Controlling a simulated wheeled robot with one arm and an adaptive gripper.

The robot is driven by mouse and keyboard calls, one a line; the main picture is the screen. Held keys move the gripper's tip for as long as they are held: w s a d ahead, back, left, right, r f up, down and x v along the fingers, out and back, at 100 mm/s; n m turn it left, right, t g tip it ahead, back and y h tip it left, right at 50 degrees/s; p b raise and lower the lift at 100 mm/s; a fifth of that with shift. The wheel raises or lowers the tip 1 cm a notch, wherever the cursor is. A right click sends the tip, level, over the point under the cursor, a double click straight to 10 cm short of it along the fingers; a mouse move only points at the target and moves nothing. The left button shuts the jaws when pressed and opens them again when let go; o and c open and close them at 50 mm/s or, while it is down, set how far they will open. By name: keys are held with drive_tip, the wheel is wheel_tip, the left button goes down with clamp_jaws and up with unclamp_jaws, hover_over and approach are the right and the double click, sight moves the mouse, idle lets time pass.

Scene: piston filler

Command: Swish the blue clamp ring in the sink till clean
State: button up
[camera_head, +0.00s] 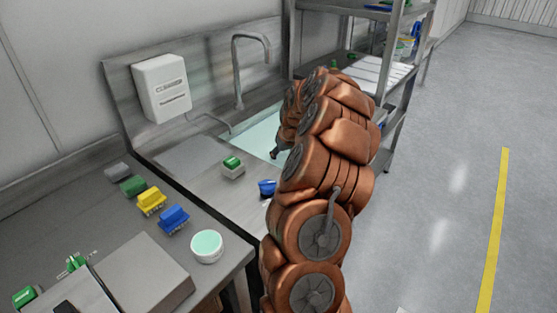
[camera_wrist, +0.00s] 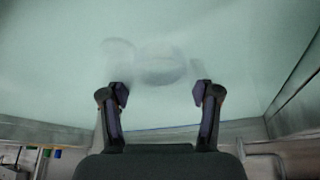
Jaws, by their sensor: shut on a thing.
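My gripper (camera_wrist: 162,92) is over the water in the sink (camera_head: 262,128), its two fingers well apart and gripping across something. A blurred, rounded pale shape (camera_wrist: 160,66), seen through the water, lies between and beyond the fingertips. I take it as the clamp ring; its blue colour does not show. In the head view only a dark bit of my gripper (camera_head: 277,153) shows at the sink, the rest being hidden by my arm. A separate small blue item (camera_head: 267,188) lies on the steel counter in front of the sink.
A tap (camera_head: 240,75) rises behind the sink, and a white cleaner dispenser (camera_head: 161,87) hangs at its left. A green-topped block (camera_head: 232,167) stands on the near counter. Brushes (camera_head: 173,219) and a round tub (camera_head: 207,246) are at left. A shelf rack (camera_head: 398,75) stands at right.

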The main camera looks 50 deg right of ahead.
drive_tip(key=shift+f, duration=0.35)
drive_tip(key=shift+w+a, duration=0.1)
drive_tip(key=shift+w, duration=0.35)
drive_tip(key=shift+w+r, duration=0.1)
drive_tip(key=shift+w, duration=0.45)
drive_tip(key=shift+s, duration=0.2)
drive_tip(key=shift+s+r+b, duration=0.1)
drive_tip(key=shift+s+b, duration=0.2)
drive_tip(key=shift+s, duration=0.2)
drive_tip(key=shift+r, duration=0.1)
wheel_tip(320, 180, up, 10)
drive_tip(key=p, duration=0.1)
idle(1.0)
idle(1.0)
